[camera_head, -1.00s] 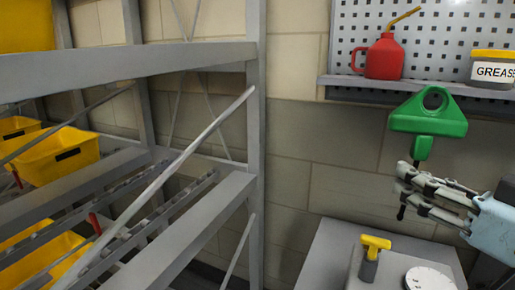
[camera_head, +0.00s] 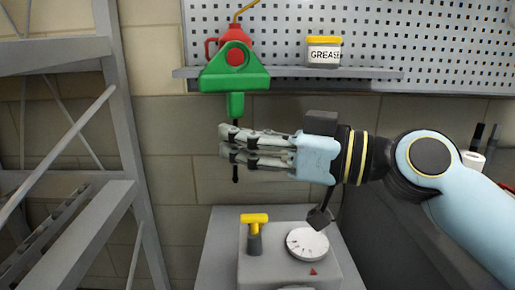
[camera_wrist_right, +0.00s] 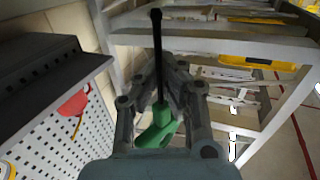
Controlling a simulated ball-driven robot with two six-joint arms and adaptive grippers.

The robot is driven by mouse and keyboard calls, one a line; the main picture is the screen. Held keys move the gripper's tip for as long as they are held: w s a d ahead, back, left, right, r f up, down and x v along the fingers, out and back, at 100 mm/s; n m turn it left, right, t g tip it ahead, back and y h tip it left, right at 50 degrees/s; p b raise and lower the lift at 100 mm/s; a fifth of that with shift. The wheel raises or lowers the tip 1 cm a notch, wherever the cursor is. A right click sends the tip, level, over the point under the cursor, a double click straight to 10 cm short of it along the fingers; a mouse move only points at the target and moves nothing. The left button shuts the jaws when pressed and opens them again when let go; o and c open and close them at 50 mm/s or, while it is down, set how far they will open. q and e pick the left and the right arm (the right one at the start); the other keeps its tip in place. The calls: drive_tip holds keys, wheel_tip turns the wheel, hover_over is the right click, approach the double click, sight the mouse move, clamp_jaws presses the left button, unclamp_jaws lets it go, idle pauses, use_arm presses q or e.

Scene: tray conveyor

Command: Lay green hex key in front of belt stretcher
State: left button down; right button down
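The green hex key (camera_head: 236,82) has a wide green handle with a hole, held uppermost, and a thin black shaft pointing down. My right gripper (camera_head: 230,147) is shut on its shaft and holds it upright in the air, above and left of a grey bench device. In the right wrist view the black shaft passes between the fingers of the right gripper (camera_wrist_right: 160,88), with the green handle (camera_wrist_right: 158,130) beyond. I cannot tell for sure which thing is the belt stretcher; the grey device (camera_head: 262,270) has a yellow T-handle (camera_head: 254,218) and a white dial (camera_head: 307,243). My left gripper is out of view.
The device stands on a grey bench top (camera_head: 222,240). Behind are a pegboard (camera_head: 430,40) and a shelf (camera_head: 375,73) with a red oil can (camera_head: 234,37) and a grease tub (camera_head: 324,52). A grey rack (camera_head: 125,130) stands at left.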

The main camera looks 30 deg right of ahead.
drive_tip(key=a+r+n+g+y, duration=0.5)
drive_tip(key=a+g, duration=0.2)
drive_tip(key=a, duration=0.2)
drive_tip(key=w+a+f+n+g+y, duration=0.1)
drive_tip(key=w+a+f+n+g, duration=0.35)
drive_tip(key=g, duration=0.25)
drive_tip(key=s+d+r+m+t+h, duration=0.4)
drive_tip(key=s+d+r+m+t, duration=0.4)
drive_tip(key=t, duration=0.4)
drive_tip(key=w+a+f+n+g+y, duration=0.1)
drive_tip(key=w+f+n+g+y, duration=0.1)
drive_tip(key=w+f+n+g, duration=0.45)
drive_tip(key=w+a+f+n+g+y, duration=0.1)
drive_tip(key=w+f+g+y, duration=0.2)
drive_tip(key=f, duration=0.7)
drive_tip(key=d+f+m+t+h, duration=0.35)
drive_tip(key=d+m+t, duration=0.3)
drive_tip(key=t, duration=0.25)
drive_tip(key=s+d+r+m+t+h, duration=0.5)
drive_tip(key=s+r+h, duration=0.1)
drive_tip(key=r, duration=0.3)
drive_tip(key=shift+d+h, duration=0.3)
drive_tip(key=shift+h, duration=0.05)
